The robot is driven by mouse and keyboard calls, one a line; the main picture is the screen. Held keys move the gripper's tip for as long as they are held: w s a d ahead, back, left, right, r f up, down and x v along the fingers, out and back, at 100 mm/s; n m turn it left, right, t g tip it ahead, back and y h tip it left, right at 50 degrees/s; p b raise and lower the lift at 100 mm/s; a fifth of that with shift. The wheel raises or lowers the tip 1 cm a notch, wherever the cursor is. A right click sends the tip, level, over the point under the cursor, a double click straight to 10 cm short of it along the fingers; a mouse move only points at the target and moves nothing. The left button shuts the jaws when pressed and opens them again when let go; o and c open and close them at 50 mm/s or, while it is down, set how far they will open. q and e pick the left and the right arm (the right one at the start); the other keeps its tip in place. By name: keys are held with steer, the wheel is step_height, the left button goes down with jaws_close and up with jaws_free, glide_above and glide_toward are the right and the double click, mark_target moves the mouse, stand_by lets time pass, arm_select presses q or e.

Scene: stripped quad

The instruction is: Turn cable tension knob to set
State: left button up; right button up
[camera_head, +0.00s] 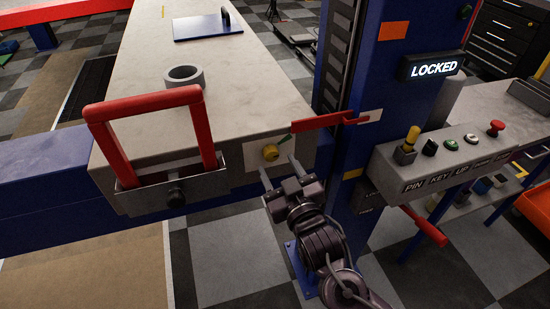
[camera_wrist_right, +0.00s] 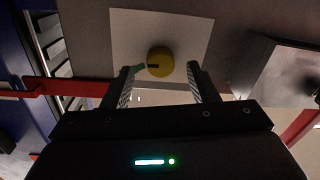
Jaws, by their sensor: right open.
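The yellow cable tension knob (camera_head: 270,152) sits on a pale plate on the end face of the beige beam. In the right wrist view the round knob (camera_wrist_right: 160,61) has a dark pointer line and stands before a white plate (camera_wrist_right: 190,30). A green mark (camera_wrist_right: 138,68) lies beside it. My right gripper (camera_head: 279,172) is open just in front of the knob. Its fingers (camera_wrist_right: 160,82) show either side of the knob in the wrist view, apparently short of it, with no contact visible. My left gripper is not in view.
A red lever (camera_head: 322,121) projects just above and right of the knob. A red U-shaped handle (camera_head: 140,104) in a grey bracket is to the left. A blue post with a LOCKED sign (camera_head: 433,69) and a button panel (camera_head: 450,160) stand right.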

mark_target(271, 154)
steer(key=shift+x, duration=1.35)
steer(key=c, duration=1)
steer(key=shift+o, duration=0.2)
steer(key=shift+p, duration=0.3)
